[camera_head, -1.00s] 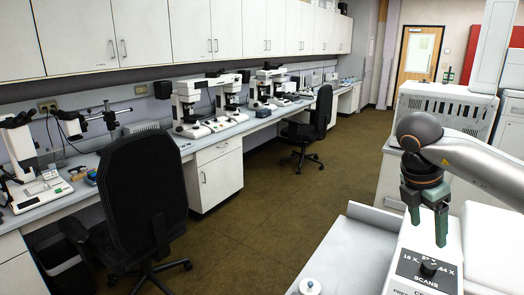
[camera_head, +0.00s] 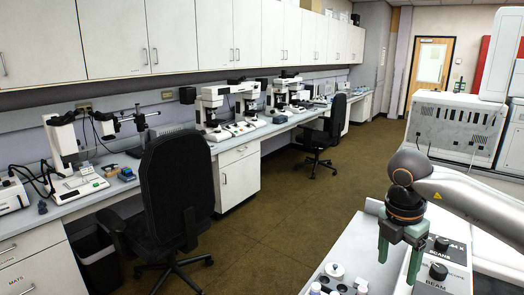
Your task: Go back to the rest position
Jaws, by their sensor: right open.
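My right gripper (camera_head: 399,252) hangs at the lower right, its two green fingers pointing down and apart. It is open and empty. It is in front of a white instrument with black knobs (camera_head: 437,272), labelled "SCANS" and "BEAM"; I cannot tell from this view how high above it the fingers are. My right arm comes in from the right edge. My left gripper is not in view.
A white table (camera_head: 345,243) at lower right holds a white round-topped item (camera_head: 335,270) and small bottles. A black chair (camera_head: 178,195) stands by the long bench with microscopes (camera_head: 222,112). A second chair (camera_head: 330,135) is farther back. Brown floor (camera_head: 275,215) lies open between.

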